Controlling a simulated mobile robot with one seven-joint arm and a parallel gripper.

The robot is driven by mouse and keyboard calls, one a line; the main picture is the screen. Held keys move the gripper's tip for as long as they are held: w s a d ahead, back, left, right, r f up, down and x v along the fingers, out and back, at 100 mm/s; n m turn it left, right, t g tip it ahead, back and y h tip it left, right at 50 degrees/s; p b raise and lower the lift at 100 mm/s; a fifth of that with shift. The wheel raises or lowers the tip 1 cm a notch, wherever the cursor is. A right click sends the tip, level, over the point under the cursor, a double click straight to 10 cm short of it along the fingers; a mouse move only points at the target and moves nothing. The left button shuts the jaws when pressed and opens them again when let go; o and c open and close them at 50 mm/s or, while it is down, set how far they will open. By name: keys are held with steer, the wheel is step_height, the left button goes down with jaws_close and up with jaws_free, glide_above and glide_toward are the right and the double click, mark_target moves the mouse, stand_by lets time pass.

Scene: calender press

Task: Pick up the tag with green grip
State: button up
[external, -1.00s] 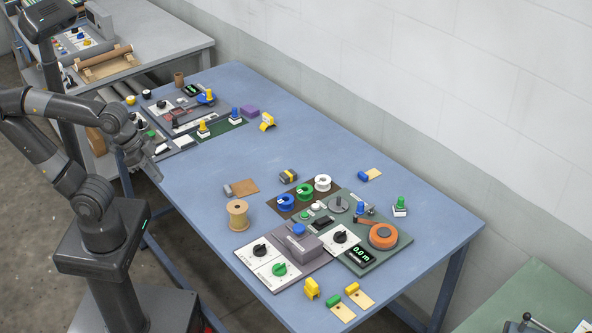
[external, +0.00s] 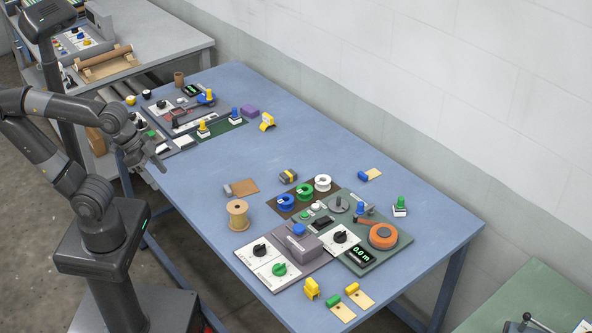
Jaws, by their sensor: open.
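The tag with green grip (external: 342,312) is a small tan plate with a green block at its upper left end. It lies flat near the front edge of the blue table, in the lower middle of the external view. My gripper (external: 163,160) is open and empty at the table's left edge, far up and left of the tag. Nothing hides the tag.
A yellow-grip tag (external: 363,300) lies close on its right, and a yellow block (external: 312,288) stands close on its left. The grey control panel (external: 283,262) and a wooden spool (external: 237,215) stand between gripper and tag. The table's middle (external: 330,140) is clear.

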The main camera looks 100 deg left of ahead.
steer(key=shift+o, duration=0.4)
steer(key=w+d+r+n+g+h, duration=0.1)
steer(key=w+r+n, duration=0.1)
steer(key=w+n, duration=0.35)
steer(key=w+d+r+n+h, duration=0.1)
steer(key=w+r+n, duration=0.1)
steer(key=w, duration=0.6)
steer(key=n+g+h, duration=0.1)
steer(key=n, duration=1.9)
glide_above(333, 298)
steer(key=s+a, duration=0.1)
steer(key=s, duration=0.1)
steer(key=shift+m, duration=0.25)
steer(key=f, duration=2.1)
steer(key=shift+s+a+f, duration=0.15)
steer(key=shift+a+f, duration=0.05)
steer(key=x, duration=0.5)
steer(key=shift+a+f, duration=0.2)
steer(key=shift+f, duration=0.15)
